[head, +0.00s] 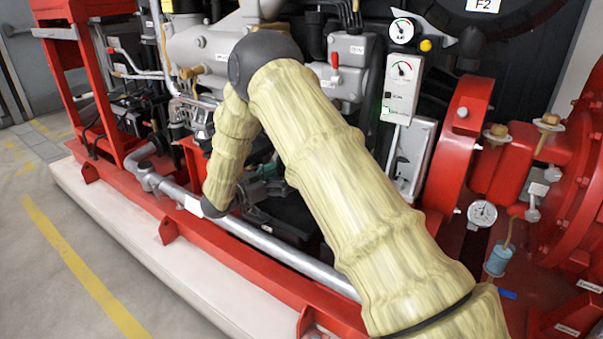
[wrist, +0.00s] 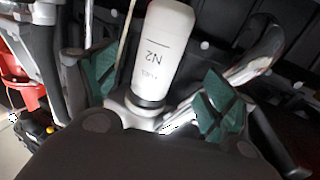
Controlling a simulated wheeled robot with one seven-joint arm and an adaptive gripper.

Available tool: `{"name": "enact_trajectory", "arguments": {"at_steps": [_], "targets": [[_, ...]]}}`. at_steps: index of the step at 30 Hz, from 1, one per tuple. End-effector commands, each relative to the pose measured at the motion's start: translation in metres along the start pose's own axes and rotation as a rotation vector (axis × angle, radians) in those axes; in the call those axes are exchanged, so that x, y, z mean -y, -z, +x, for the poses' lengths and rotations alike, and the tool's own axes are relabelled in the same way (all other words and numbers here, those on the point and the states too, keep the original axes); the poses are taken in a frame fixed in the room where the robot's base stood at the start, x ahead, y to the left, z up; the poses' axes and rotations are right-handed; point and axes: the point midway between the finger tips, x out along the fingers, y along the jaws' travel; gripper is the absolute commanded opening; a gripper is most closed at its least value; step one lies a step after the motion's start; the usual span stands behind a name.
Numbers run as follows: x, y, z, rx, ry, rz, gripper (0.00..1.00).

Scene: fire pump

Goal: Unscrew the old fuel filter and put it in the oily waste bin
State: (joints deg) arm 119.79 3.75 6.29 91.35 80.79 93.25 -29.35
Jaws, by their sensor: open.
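A white cylindrical fuel filter (wrist: 163,50) with "N2" and smaller print on its side shows in the wrist view. It joins a pale metal head or fitting (wrist: 150,110) by a dark ring. My gripper (wrist: 155,90) is open, with one green-padded finger on each side of the filter and gaps between the pads and its body. In the head view my gripper (head: 262,185) reaches in low beside the engine, partly behind my cloth-covered arm; the filter cannot be made out there. The oily waste bin cannot be identified in either view.
The engine (head: 215,50) and a red base frame (head: 245,265) surround my arm. A silver pipe (head: 270,245) runs along the frame's near side. A gauge panel (head: 402,85) stands to the right. In the wrist view, a shiny curved pipe (wrist: 262,55) passes close to the right finger.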

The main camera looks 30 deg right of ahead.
Motion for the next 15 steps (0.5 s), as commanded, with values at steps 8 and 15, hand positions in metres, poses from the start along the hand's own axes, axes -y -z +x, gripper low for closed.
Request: {"name": "enact_trajectory", "arguments": {"at_steps": [8, 15], "targets": [[0.0, -0.002, 0.025, 0.0, 0.0, 0.002, 0.84], [0.0, -0.002, 0.047, -0.001, -0.001, 0.001, 0.84]]}}
